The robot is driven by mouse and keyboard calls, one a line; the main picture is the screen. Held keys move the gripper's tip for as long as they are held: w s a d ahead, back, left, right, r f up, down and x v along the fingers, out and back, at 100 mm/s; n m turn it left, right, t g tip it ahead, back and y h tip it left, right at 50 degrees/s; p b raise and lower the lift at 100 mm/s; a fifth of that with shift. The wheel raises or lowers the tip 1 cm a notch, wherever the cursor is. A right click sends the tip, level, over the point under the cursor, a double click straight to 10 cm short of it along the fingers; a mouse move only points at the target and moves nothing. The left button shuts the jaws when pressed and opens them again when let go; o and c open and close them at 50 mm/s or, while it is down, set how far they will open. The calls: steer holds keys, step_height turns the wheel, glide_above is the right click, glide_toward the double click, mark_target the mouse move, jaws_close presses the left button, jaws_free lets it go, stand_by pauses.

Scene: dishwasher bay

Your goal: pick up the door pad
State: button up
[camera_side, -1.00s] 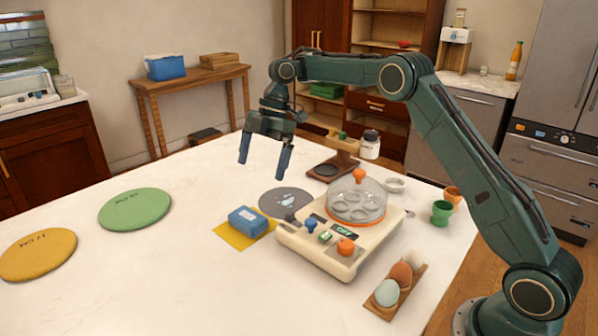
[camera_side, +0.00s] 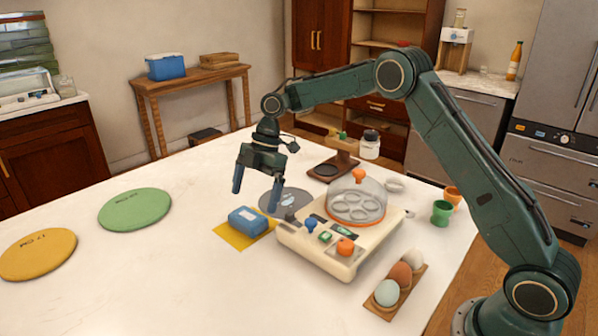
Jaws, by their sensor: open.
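No label reads "door pad", so I cannot tell for certain which thing it is. A blue block-shaped pad (camera_side: 247,221) lies on a yellow square sheet (camera_side: 228,236) on the white table, left of the egg cooker. My gripper (camera_side: 256,201) is open and empty, pointing down. Its fingers are spread and appear above and just behind the blue pad, apart from it. The right finger overlaps a grey disc (camera_side: 297,199) in the picture and hides part of it.
A cream egg cooker (camera_side: 310,247) with a clear domed lid stands close on the right. An egg rack (camera_side: 380,309) is in front of it. A green round mat (camera_side: 135,208) and a yellow one (camera_side: 38,254) lie left. The table between them and the blue pad is clear.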

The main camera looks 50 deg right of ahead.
mark_target(250, 215)
steer(key=shift+a+f, duration=0.1)
steer(key=shift+f, duration=0.2)
steer(key=shift+x, duration=2.65)
steer(key=c, duration=0.9)
